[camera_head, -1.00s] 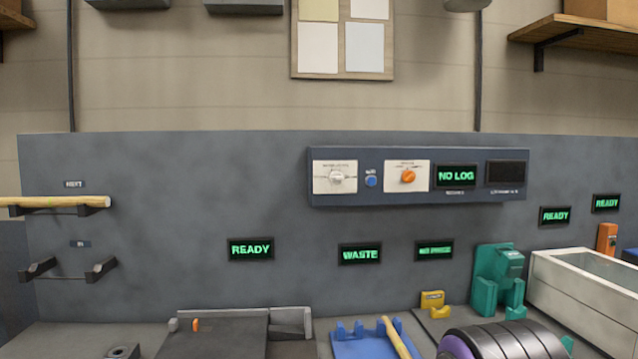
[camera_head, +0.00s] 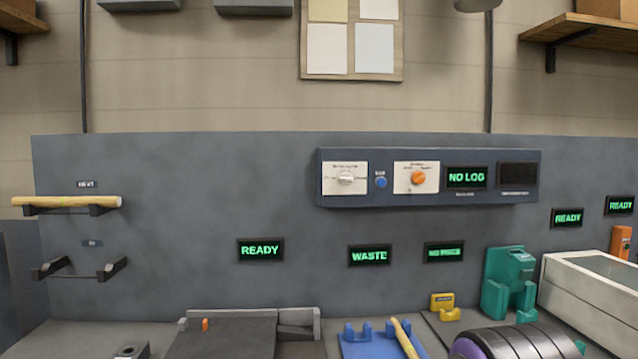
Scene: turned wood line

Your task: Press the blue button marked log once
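A small round blue button (camera_head: 381,183) sits on a dark blue control panel (camera_head: 430,195) on the grey back wall. It lies between a white plate with a silver knob (camera_head: 345,181) and a white plate with an orange knob (camera_head: 418,178). A tiny label above the button is too small to read surely. To the right, a display (camera_head: 467,177) reads NO LOG in green. My gripper is not in view.
Displays reading READY (camera_head: 260,250) and WASTE (camera_head: 369,256) are below the panel. A wooden rod (camera_head: 66,202) rests on the upper left bracket. A blue cradle (camera_head: 362,345), green holder (camera_head: 508,283) and dark roller (camera_head: 530,345) stand on the bench. The wall before the panel is unobstructed.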

